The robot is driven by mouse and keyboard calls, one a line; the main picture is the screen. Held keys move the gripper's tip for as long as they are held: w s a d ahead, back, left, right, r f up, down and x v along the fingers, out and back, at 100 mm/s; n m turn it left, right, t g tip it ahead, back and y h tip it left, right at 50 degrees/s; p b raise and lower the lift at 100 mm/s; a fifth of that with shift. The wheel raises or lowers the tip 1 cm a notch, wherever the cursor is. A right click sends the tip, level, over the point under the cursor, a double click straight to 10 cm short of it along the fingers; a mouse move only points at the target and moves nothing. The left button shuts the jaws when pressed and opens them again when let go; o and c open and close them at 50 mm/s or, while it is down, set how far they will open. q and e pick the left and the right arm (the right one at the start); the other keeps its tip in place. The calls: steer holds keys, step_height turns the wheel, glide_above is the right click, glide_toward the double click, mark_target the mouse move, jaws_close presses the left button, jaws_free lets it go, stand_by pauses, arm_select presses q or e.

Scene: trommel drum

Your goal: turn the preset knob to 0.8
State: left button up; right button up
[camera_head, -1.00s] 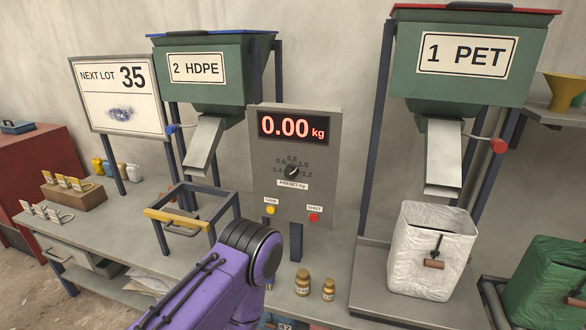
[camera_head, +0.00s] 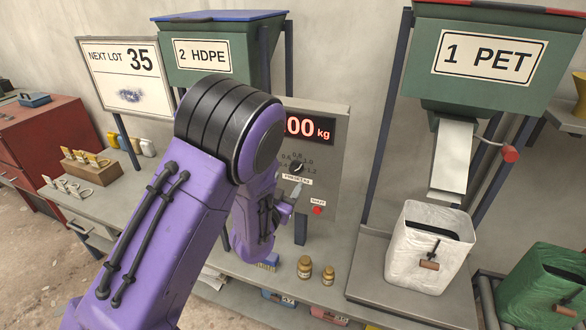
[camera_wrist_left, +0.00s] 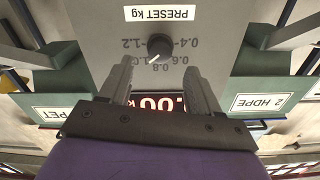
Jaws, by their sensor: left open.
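The preset knob (camera_head: 297,167) is a small black dial on the grey control panel, above the PRESET kg label. In the left wrist view, upside down, the knob (camera_wrist_left: 160,45) shows whole; its white mark points to about 1.0, past 0.8. My left gripper (camera_wrist_left: 158,68) is open there, its two fingers apart and the knob just beyond and between their tips. I cannot tell that they touch it. In the head view my left gripper (camera_head: 293,195) is partly hidden by my purple arm, below the knob. My right gripper is not in view.
The panel (camera_head: 337,165) has a red 00 kg display, partly covered by my arm, and a red button (camera_head: 317,211) lower down. Two brown jars (camera_head: 305,267) stand on the bench below. A white bag (camera_head: 425,250) stands under the PET chute at right.

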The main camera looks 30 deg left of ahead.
mark_target(294, 171)
arm_select(q)
steer(key=p+x, duration=0.1)
steer(key=x, duration=0.4)
steer(key=shift+w+a, duration=0.15)
steer(key=shift+w, duration=0.15)
steer(key=c, duration=1)
steer(key=shift+c, duration=0.2)
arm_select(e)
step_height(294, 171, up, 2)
arm_select(q)
steer(key=shift+n, duration=0.3)
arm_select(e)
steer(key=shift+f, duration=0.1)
arm_select(q)
steer(key=n+b, duration=0.1)
steer(key=n, duration=0.3)
steer(key=shift+f+n, duration=0.1)
steer(key=shift+n, duration=0.2)
steer(key=shift+n+b, duration=0.35)
steer(key=shift+n, duration=1.95)
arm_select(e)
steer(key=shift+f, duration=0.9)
arm_select(q)
steer(key=o, duration=1)
